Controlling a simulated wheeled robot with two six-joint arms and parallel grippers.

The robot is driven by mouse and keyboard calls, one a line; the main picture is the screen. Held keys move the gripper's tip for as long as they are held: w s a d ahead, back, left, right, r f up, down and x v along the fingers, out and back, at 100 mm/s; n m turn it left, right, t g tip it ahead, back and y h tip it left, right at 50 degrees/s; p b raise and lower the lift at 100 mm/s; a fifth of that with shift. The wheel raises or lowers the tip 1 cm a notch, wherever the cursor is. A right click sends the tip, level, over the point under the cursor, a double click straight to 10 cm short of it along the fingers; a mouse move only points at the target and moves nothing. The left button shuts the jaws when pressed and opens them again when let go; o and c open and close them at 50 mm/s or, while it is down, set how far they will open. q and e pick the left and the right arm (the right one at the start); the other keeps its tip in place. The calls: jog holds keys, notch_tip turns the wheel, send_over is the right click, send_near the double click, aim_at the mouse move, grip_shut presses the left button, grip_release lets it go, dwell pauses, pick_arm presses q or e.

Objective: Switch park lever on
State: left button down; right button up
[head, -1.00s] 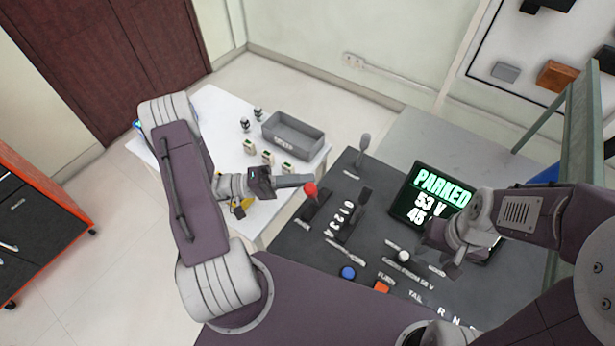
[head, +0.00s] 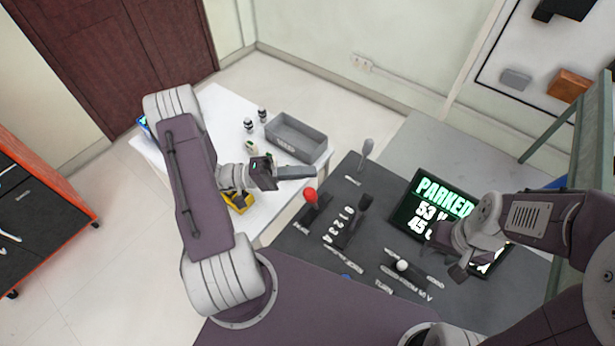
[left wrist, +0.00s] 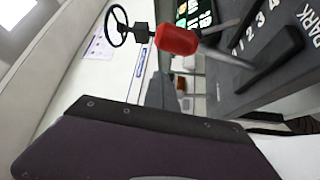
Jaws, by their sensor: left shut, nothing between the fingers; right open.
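The park lever has a red knob (head: 310,195) and stands at the left of the dark console, beside a PARK label; its shaft is tilted. The red knob is large in the left wrist view (left wrist: 177,39), just beyond the fingers. My left gripper (head: 310,172) is shut and empty, just above the red knob in the head picture, with a small gap showing between them. My right gripper (head: 460,272) is open and empty in front of the screen (head: 425,205), which reads PARKED and 53 V.
A black-knobbed lever (head: 366,201) beside numbers and a grey-knobbed lever (head: 368,146) stand close by on the console (head: 330,255). A white knob (head: 402,265) is nearer. A white table (head: 215,110) with a grey bin (head: 296,138) is at the left.

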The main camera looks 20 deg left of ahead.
jog(key=shift+w+d+f+b, duration=0.2)
jog(key=shift+w+f+b, duration=0.1)
jog(key=shift+w+f, duration=0.2)
jog(key=shift+w+d+f+b, duration=0.15)
jog(key=shift+w+f+b, duration=0.1)
jog(key=shift+w+f, duration=0.25)
jog(key=shift+s+a+b, duration=0.2)
jog(key=shift+s+a, duration=0.05)
jog(key=shift+s, duration=0.3)
jog(key=shift+s+a+b, duration=0.15)
jog(key=shift+s+a, duration=0.05)
jog(key=shift+s, duration=0.3)
jog(key=shift+w+d, duration=0.1)
jog(key=shift+w, duration=0.1)
jog(key=shift+w+d+f, duration=0.15)
jog(key=shift+w+f, duration=0.05)
jog(key=shift+w, duration=0.15)
jog(key=shift+s+r, duration=0.15)
jog(key=shift+s, duration=0.1)
pick_arm(q)
jog(key=v, duration=0.9)
jog(key=shift+w+a+f, duration=0.2)
jog(key=shift+a+f, duration=0.15)
jog(key=shift+a, duration=0.05)
pick_arm(e)
jog(key=shift+w, duration=0.1)
